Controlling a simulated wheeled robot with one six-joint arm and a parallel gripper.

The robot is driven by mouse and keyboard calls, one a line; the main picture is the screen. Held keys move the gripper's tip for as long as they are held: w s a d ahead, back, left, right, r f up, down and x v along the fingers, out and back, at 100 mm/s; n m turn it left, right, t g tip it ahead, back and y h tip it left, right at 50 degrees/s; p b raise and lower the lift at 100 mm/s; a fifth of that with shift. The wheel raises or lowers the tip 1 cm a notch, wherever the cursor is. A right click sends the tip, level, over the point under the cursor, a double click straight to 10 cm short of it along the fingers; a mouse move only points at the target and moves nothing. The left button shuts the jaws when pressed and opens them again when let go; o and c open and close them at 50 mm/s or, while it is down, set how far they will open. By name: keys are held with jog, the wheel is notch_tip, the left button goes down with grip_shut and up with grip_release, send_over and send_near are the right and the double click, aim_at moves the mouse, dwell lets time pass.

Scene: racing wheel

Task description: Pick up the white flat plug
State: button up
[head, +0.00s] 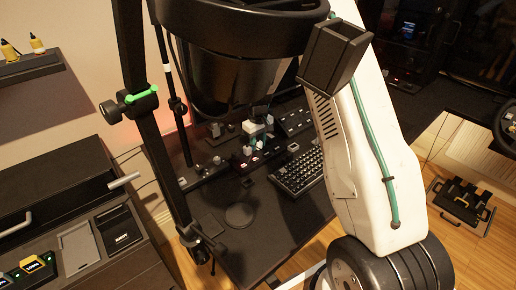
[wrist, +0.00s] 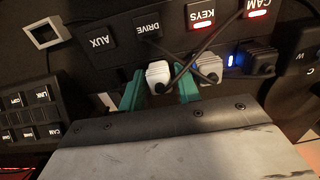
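In the wrist view, a white ribbed plug (wrist: 158,76) with a dark cable stands near the DRIVE port of a black hub (wrist: 120,45). A second pale plug (wrist: 208,68) with a cable stands just to its right. I cannot tell for sure which of them is the flat one. My gripper (wrist: 160,88) has its two green fingers on either side of the first plug, with narrow gaps visible, so it looks open around it. The right finger sits between the two plugs. In the head view, my gripper (head: 257,143) is small and low over the hub; the plugs are hard to separate there.
A black plug (wrist: 261,58) beside a blue light stands right of the pale plugs. A small grey square frame (wrist: 44,30) lies at upper left. In the head view, a keyboard (head: 298,170) lies right of the hub, and a round dark disc (head: 240,215) lies on the desk in front.

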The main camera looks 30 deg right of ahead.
grip_shut()
jog(key=shift+r, duration=0.15)
